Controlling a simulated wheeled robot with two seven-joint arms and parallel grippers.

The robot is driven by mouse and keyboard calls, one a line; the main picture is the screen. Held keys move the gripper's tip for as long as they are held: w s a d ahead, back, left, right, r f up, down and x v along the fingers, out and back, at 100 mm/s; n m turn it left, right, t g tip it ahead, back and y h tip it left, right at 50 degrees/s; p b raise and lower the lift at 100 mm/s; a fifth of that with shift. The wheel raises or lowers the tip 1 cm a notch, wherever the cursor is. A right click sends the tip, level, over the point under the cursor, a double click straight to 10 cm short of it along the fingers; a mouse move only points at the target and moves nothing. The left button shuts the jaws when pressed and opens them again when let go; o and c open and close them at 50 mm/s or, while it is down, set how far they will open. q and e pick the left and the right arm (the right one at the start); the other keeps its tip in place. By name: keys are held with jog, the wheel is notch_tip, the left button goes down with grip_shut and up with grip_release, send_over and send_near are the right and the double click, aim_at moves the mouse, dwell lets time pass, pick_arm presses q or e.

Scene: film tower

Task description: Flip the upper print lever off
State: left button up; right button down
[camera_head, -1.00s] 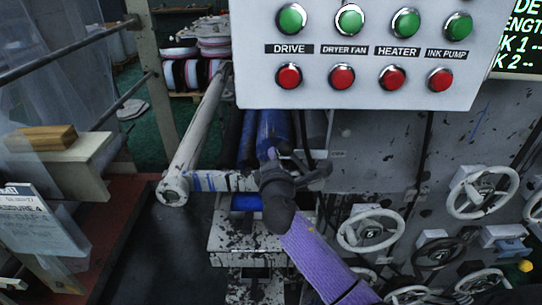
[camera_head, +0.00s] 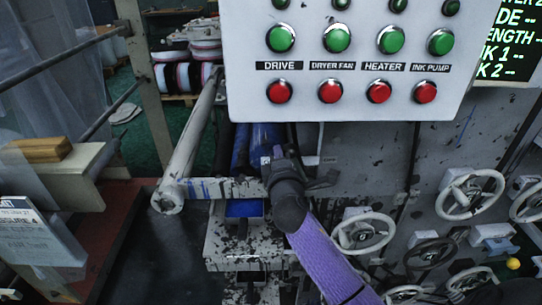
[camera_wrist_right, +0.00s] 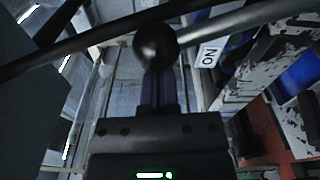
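A lever with a black ball knob (camera_wrist_right: 156,43) shows in the right wrist view, its dark rod running across the top. A white label (camera_wrist_right: 208,56) beside it reads "ON", upside down. My right gripper (camera_wrist_right: 161,80) points at the knob, its narrow dark fingers close together and their tips at or just behind the ball. I cannot tell whether they touch it. In the head view my right gripper (camera_head: 281,158) is by the blue roller, below the button panel, on a purple forearm. The lever cannot be made out there. My left gripper is out of view.
A button panel (camera_head: 350,65) with green and red buttons overhangs my right gripper. A pale roller (camera_head: 190,140) is to its left. Several handwheels (camera_head: 363,233) stick out to the right of my forearm. A wooden block (camera_head: 42,149) lies on a ledge at left.

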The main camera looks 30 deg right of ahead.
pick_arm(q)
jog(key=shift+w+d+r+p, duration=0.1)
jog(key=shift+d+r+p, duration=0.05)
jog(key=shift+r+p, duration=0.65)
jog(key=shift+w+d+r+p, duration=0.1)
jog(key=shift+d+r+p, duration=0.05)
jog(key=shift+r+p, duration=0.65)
pick_arm(e)
jog(key=shift+s+d+r+m, duration=0.35)
jog(key=shift+s+d+m, duration=0.55)
jog(key=shift+d+m, duration=0.6)
jog(key=shift+s+d+r+m, duration=0.3)
jog(key=shift+s+d+m, duration=0.55)
jog(key=shift+d+m, duration=0.65)
jog(key=shift+s+d+r+m, duration=0.35)
jog(key=shift+s+d+m, duration=0.55)
jog(key=shift+d+m, duration=0.6)
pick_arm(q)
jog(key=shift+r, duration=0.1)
pick_arm(e)
jog(key=shift+a, duration=0.2)
